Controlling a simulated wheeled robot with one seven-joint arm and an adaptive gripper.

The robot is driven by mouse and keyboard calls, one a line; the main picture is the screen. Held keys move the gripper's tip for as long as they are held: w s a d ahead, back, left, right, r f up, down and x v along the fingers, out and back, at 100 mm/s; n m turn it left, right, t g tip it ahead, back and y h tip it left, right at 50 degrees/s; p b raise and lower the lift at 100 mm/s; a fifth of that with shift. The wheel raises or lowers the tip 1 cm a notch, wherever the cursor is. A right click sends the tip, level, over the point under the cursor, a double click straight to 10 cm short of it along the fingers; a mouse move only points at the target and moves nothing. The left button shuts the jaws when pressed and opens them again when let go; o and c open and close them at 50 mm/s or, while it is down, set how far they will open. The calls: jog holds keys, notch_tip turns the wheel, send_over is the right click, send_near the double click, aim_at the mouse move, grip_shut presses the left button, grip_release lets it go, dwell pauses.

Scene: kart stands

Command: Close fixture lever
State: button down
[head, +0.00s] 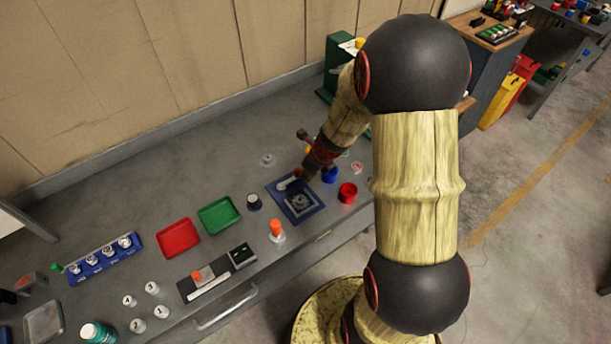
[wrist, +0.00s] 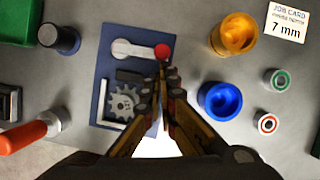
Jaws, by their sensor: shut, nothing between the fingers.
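The fixture is a dark blue plate (wrist: 104,78) lying on the grey bench; it also shows in the head view (head: 313,213). A grey gear (wrist: 122,103) sits on it by a white L-shaped stop. The lever (wrist: 138,49) is a pale bar with a round pivot at its left end and a red knob (wrist: 162,51) at its right end. It lies across the far part of the plate, apart from the gear. My gripper (wrist: 164,68) is shut and empty, its fingertips just below the red knob in the wrist view. Whether they touch it, I cannot tell.
A blue cup (wrist: 220,99) and a yellow cup (wrist: 235,35) stand right of the fixture. Red (head: 178,238) and green (head: 218,214) trays lie further left on the bench.

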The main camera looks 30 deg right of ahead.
jog(key=shift+w+d+n, duration=0.15)
jog(key=shift+w+n, duration=0.05)
jog(key=shift+n, duration=0.1)
jog(key=shift+w+d+n+y+p, duration=0.25)
jog(key=shift+w+n+y+p, duration=0.15)
jog(key=shift+w+n, duration=0.4)
jog(key=n, duration=0.1)
jog(key=w+n+p, duration=0.1)
jog(key=n, duration=0.1)
jog(key=shift+w+d+r+g+y, duration=0.1)
jog(key=shift+w+d+g+y, duration=0.05)
jog(key=shift+w+g+y, duration=0.2)
jog(key=w+n+g+y+p, duration=0.1)
jog(key=w+n+p, duration=0.1)
jog(key=n, duration=0.1)
jog(key=shift+w, duration=0.15)
jog(key=shift+w+a+n+g+y+p, duration=0.1)
jog(key=shift+w+a+n+g+p, duration=0.15)
jog(key=shift+n, duration=0.3)
jog(key=shift+w+a+n+g+y+p, duration=0.1)
jog(key=shift+w+n+g+p, duration=0.1)
jog(key=shift+w+n, duration=0.3)
jog(key=shift+w+a+n+g+y+p, duration=0.1)
jog(key=shift+w+a+n+g+p, duration=0.1)
jog(key=shift+n, duration=0.45)
